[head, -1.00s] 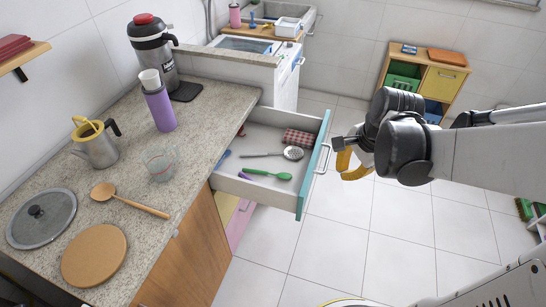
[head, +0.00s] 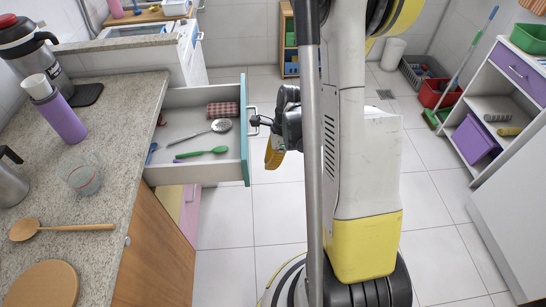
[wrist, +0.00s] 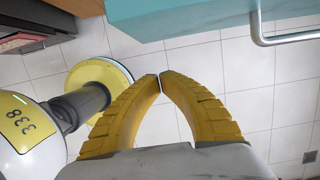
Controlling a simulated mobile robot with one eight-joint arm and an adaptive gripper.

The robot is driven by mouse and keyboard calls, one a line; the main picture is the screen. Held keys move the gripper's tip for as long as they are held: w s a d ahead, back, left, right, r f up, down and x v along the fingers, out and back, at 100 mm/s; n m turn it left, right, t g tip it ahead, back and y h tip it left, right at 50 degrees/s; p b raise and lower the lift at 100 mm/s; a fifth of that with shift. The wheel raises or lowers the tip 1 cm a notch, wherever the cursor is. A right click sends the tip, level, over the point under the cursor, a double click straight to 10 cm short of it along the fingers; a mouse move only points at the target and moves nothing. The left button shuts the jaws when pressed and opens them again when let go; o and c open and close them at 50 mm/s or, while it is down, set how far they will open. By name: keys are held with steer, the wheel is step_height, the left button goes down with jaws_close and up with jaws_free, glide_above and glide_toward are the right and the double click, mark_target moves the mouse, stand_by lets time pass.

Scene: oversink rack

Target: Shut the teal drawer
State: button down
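The teal drawer (head: 245,132) stands pulled well out from under the counter in the head view. Its open tray holds a slotted metal spoon (head: 216,127), a green spoon (head: 210,151) and a red checked cloth (head: 222,109). Its metal handle (head: 253,121) is on the outer face. My gripper (head: 271,158) is just outside that face, near the handle, partly hidden by my arm. In the wrist view my yellow fingers (wrist: 160,80) meet at the tips with nothing between them. The teal front (wrist: 190,14) and handle (wrist: 295,38) are beyond them, apart from the fingers.
The counter (head: 115,125) carries a purple bottle (head: 62,118), a glass cup (head: 82,177) and a wooden spoon (head: 60,229). Below the drawer, a pink front (head: 190,213) also sticks out a little. A white shelf unit (head: 500,105) stands right. The tiled floor between is mostly clear.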

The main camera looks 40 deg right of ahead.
steer(key=w+a, duration=0.1)
steer(key=w+a+f+b, duration=0.1)
steer(key=a, duration=0.1)
steer(key=shift+w+a, duration=0.2)
steer(key=shift+a, duration=0.1)
steer(key=shift+w, duration=0.1)
